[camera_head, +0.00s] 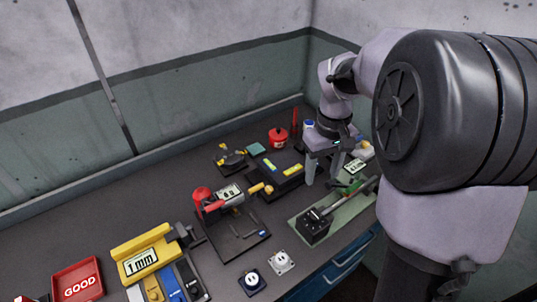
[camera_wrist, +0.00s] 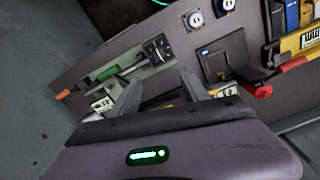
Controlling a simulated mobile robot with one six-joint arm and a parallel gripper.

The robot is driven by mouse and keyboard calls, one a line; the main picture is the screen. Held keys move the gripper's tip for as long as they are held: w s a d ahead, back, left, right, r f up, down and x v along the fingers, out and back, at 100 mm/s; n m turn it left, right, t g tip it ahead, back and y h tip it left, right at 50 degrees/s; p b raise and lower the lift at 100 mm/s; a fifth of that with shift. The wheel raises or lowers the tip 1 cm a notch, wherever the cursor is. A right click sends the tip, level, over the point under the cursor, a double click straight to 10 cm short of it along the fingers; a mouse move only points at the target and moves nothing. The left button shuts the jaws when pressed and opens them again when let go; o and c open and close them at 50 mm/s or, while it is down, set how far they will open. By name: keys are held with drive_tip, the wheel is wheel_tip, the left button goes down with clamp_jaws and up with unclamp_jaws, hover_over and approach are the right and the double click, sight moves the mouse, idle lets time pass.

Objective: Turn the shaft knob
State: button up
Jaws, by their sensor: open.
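A fixture with a black box (camera_head: 314,226) and a long shaft (camera_head: 343,202) lies on a grey-green plate at the right of the bench. In the wrist view the black box (camera_wrist: 158,48) and the shaft (camera_wrist: 131,69) show beyond the fingers, with a green part beside the shaft. I cannot tell for sure which part is the shaft knob. My gripper (camera_head: 323,170) is open and empty, above the bench behind this fixture, apart from it. In the wrist view its two fingers (camera_wrist: 160,90) point towards the bench.
A red-and-black device with a display (camera_head: 230,195) stands left of the fixture on a dark plate (camera_head: 236,243). White and dark sockets (camera_head: 281,262) lie in front. A yellow 1 mm gauge (camera_head: 142,262) and red GOOD tray (camera_head: 78,281) are at left. A red pot (camera_head: 278,138) stands behind.

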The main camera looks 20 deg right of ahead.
sight(315, 214)
wheel_tip(315, 214, down, 17)
drive_tip(key=b, duration=0.6)
drive_tip(key=shift+s+d+f+b, duration=0.15)
drive_tip(key=shift+b, duration=0.15)
clamp_jaws()
